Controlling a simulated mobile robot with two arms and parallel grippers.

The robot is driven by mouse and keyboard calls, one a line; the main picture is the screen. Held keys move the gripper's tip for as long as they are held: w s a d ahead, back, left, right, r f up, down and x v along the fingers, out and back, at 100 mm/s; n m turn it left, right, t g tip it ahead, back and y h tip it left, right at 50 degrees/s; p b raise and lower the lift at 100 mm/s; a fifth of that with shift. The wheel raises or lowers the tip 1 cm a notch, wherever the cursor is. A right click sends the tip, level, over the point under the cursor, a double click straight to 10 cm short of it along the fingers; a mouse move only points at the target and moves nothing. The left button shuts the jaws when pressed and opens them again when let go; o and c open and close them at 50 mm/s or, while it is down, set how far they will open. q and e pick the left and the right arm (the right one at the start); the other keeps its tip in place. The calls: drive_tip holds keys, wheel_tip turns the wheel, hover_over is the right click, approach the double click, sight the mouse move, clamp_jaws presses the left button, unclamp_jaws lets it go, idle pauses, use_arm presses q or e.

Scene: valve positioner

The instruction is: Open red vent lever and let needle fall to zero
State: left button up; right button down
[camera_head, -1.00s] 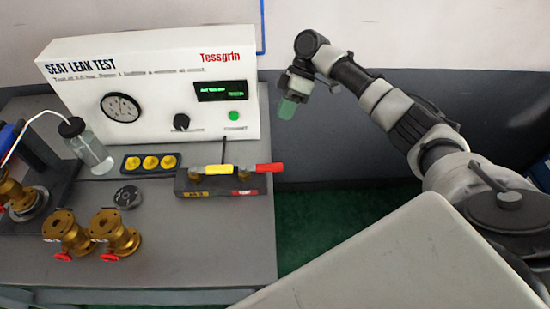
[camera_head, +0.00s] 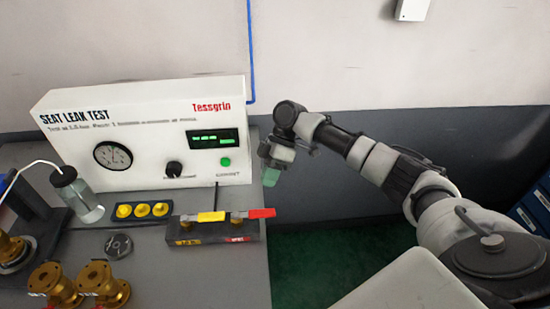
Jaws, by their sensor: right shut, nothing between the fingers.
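The red vent lever (camera_head: 262,213) lies along the right end of a dark valve block (camera_head: 213,233), in line with the yellow lever (camera_head: 211,217) and pointing right. The white seat leak test panel (camera_head: 149,129) stands behind it. Its round gauge (camera_head: 113,155) has a needle too small to read. A green display (camera_head: 212,138) is lit. My right gripper (camera_head: 270,177), with green fingertips, is shut and empty. It hangs just right of the panel, above and apart from the red lever. My left gripper is out of view.
A glass bottle with a tube (camera_head: 82,200), a tray with yellow knobs (camera_head: 142,210), a dark disc (camera_head: 118,245) and brass valves (camera_head: 101,284) stand on the left of the bench. Green floor (camera_head: 310,255) shows right of the bench.

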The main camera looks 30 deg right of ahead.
sight(253, 214)
drive_tip(key=shift+s+a+f+p, duration=0.3)
drive_tip(key=shift+s+a, duration=0.2)
drive_tip(key=shift+s, duration=0.2)
drive_tip(key=shift+s+a+f+p, duration=0.35)
drive_tip(key=shift+s+a, duration=0.2)
drive_tip(key=shift+s, duration=0.15)
drive_tip(key=shift+s+a+f+p, duration=0.3)
drive_tip(key=shift+s+a, duration=0.2)
drive_tip(key=shift+s, duration=0.2)
